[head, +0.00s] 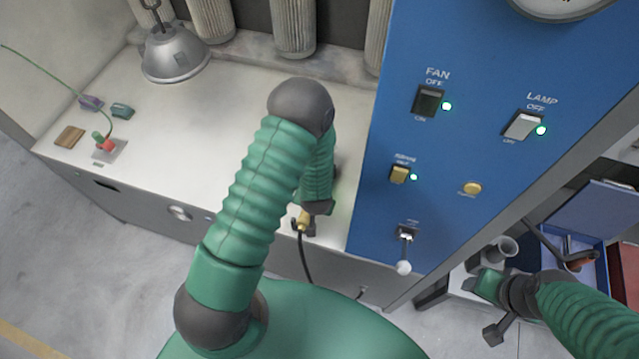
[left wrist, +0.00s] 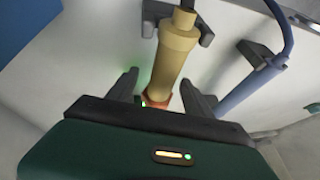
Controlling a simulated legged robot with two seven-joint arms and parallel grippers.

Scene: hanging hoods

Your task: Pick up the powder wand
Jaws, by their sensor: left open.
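The powder wand (left wrist: 174,62), a tan cylinder with an orange-red band at its near end, sits in a dark clip (left wrist: 150,18) on a pale surface. My left gripper (left wrist: 162,92) is open, one finger on each side of the wand's near end. I cannot tell whether either finger touches it. In the head view the wand's brass-coloured end (head: 303,221) shows at the cabinet's front edge below my left gripper (head: 317,207), whose fingers are mostly hidden. My right gripper (head: 490,300) is at the lower right, away from the wand; its jaws are unclear.
A blue-grey tool (left wrist: 248,84) with a blue hose hangs in a neighbouring clip. A blue control panel (head: 450,130) stands right of the pale worktop (head: 215,120). A lamp hood (head: 174,55) hangs at the back left. A blue box (head: 590,235) stands at the right.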

